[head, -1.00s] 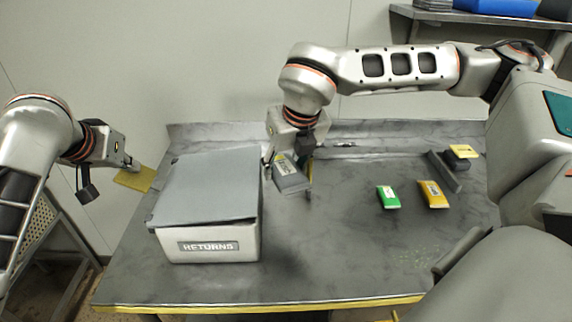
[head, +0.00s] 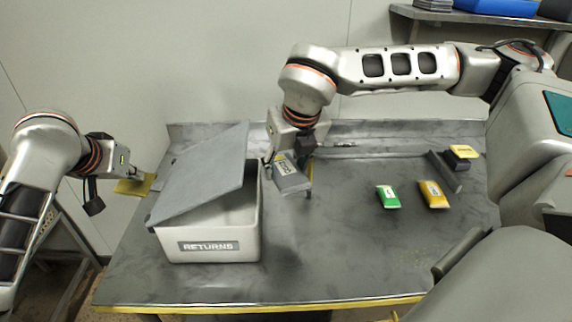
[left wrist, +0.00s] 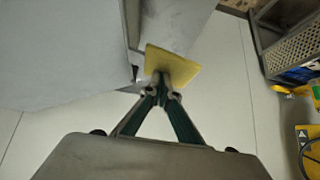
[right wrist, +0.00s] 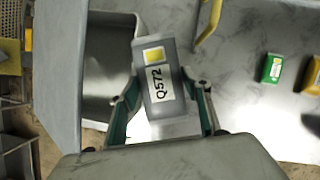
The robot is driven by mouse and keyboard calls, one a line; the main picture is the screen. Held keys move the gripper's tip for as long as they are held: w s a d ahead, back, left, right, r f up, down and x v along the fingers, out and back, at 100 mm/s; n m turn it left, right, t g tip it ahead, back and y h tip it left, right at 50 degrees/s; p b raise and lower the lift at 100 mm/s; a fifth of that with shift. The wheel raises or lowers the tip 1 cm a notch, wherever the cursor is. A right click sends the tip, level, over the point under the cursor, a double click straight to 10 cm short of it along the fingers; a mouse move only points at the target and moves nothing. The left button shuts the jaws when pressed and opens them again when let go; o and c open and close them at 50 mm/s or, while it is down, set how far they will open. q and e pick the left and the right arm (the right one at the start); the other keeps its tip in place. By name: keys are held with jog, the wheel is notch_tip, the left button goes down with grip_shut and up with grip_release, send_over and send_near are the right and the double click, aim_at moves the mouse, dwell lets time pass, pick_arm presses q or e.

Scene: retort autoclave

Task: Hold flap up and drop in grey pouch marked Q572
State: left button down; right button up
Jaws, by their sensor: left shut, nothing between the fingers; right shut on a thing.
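The off-white box marked RETURNS (head: 245,230) stands on the table. Its grey flap (head: 205,172) is tilted up, right edge raised and left edge low, leaving an opening on the right side. A yellow tab (head: 126,187) sticks out at the left of the box. My left gripper (head: 137,178) is shut and empty, its fingertips at the tab, seemingly pressing on it; this tab fills the middle of the left wrist view (left wrist: 172,64). My right gripper (right wrist: 160,100) is shut on the grey pouch marked Q572 (right wrist: 157,66), held just right of the box, also in the head view (head: 291,178).
A green pouch (head: 388,197) and a yellow pouch (head: 433,194) lie on the table at the right. The table front (head: 330,270) is clear.

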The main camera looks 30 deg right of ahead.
aim_at(139, 185)
pick_arm(q)
jog(key=shift+f, duration=2.65)
pick_arm(e)
jog(key=shift+w+a, duration=0.1)
jog(key=shift+a, duration=0.05)
pick_arm(q)
jog(key=shift+d+r, duration=0.1)
pick_arm(e)
jog(key=shift+w+a, duration=1.15)
jog(key=shift+a, duration=0.75)
jog(key=shift+w+a, duration=1.15)
jog(key=shift+a, duration=0.7)
jog(key=shift+w+a, duration=1.15)
jog(key=shift+a, duration=0.75)
jog(key=shift+f, duration=0.1)
jog(key=shift+f, duration=0.9)
